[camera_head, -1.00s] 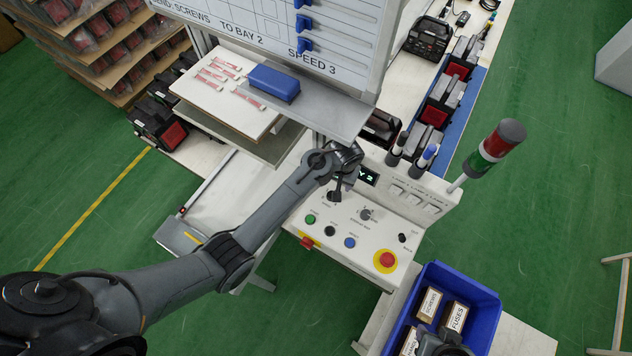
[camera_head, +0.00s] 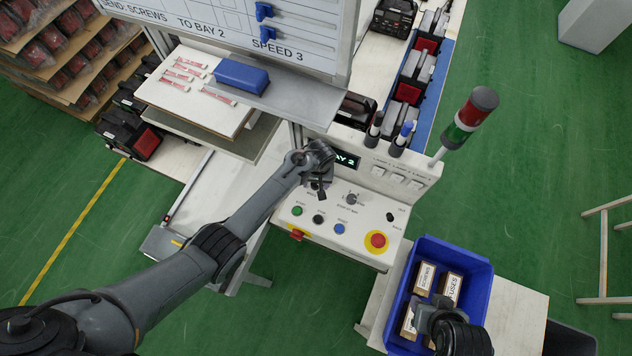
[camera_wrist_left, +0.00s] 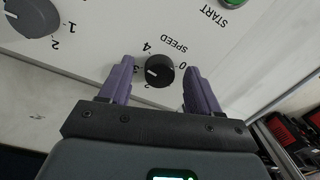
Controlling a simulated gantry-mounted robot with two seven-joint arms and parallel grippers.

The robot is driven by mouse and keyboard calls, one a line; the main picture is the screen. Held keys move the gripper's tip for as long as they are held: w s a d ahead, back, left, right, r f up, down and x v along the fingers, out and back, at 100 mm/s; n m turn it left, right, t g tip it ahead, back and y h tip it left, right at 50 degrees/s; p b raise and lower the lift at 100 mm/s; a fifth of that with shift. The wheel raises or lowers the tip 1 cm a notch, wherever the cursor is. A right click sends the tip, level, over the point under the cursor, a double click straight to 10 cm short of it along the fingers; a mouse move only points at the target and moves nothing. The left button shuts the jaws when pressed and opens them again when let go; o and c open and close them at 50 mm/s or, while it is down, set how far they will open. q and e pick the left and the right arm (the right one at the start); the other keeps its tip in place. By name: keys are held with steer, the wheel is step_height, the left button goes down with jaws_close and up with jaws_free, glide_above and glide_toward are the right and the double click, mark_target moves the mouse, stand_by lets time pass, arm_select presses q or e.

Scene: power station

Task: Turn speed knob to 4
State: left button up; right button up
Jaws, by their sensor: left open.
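The black speed knob (camera_wrist_left: 159,72) is in the middle of the left wrist view, on a white panel with a scale marked 0, 2, 3 and 4. Its white mark is on the left side, on the side of the 2 and 3; its exact setting is hard to tell. My left gripper (camera_wrist_left: 158,79) is open, with one purple finger on each side of the knob and gaps visible between. In the head view my left gripper (camera_head: 318,188) is low over the left part of the control panel (camera_head: 375,215) and hides the speed knob.
A grey knob (camera_head: 351,198), push buttons and a red emergency stop (camera_head: 377,241) sit beside it. The board (camera_head: 200,22) reads SPEED 3. My right gripper (camera_head: 436,312) is over a blue bin (camera_head: 484,285) with labelled boxes.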

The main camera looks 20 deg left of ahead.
arm_select(q)
steer(key=shift+f, duration=0.1)
steer(key=c, duration=1)
steer(key=shift+a+m+p, duration=0.1)
steer(key=shift+m+p, duration=0.7)
steer(key=shift+m, duration=0.4)
steer(key=shift+c, duration=0.2)
steer(key=shift+m, duration=1.2)
steer(key=o, duration=1)
steer(key=shift+o, duration=0.2)
steer(key=shift+p, duration=0.3)
